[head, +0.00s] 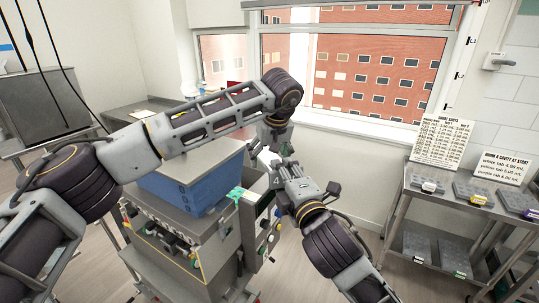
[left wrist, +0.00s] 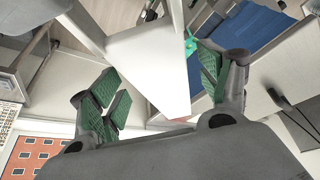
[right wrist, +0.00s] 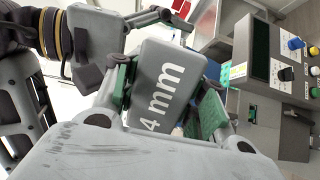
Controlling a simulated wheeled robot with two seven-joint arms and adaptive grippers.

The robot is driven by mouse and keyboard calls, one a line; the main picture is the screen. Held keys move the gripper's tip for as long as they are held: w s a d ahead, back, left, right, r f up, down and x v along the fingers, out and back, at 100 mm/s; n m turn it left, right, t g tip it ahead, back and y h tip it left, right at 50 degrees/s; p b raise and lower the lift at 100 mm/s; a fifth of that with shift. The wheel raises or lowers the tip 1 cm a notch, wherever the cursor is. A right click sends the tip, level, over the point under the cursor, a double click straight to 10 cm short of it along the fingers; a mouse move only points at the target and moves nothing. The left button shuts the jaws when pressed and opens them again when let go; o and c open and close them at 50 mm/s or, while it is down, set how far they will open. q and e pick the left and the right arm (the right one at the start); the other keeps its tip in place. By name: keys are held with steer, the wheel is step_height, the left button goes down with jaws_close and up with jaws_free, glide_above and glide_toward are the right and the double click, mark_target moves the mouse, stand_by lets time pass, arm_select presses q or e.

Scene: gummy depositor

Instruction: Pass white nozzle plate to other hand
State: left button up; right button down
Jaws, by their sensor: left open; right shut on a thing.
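The white nozzle plate (head: 268,157) is held up in front of the machine, and its face reads "4 mm" in the right wrist view (right wrist: 160,80). My right gripper (right wrist: 165,98) is shut on it, with a green-padded finger on each side. My left gripper (left wrist: 158,88) is open, and the plate (left wrist: 150,65) shows between its spread green-padded fingers in the left wrist view. I cannot tell whether either left finger touches it. In the head view the two grippers meet at the plate, and my left arm partly hides the spot.
A steel machine with a blue block (head: 185,188) on top stands below and left. Its control panel (right wrist: 265,65) with knobs and buttons is close to the right gripper. A steel cart (head: 465,190) with trays and two signs stands at the right. A window is behind.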

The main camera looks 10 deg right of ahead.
arm_select(q)
steer(key=c, duration=1.1)
steer(key=shift+c, duration=1)
arm_select(e)
steer(key=c, duration=0.7)
jaws_free()
steer(key=shift+c, duration=0.2)
steer(key=shift+w+d, duration=0.1)
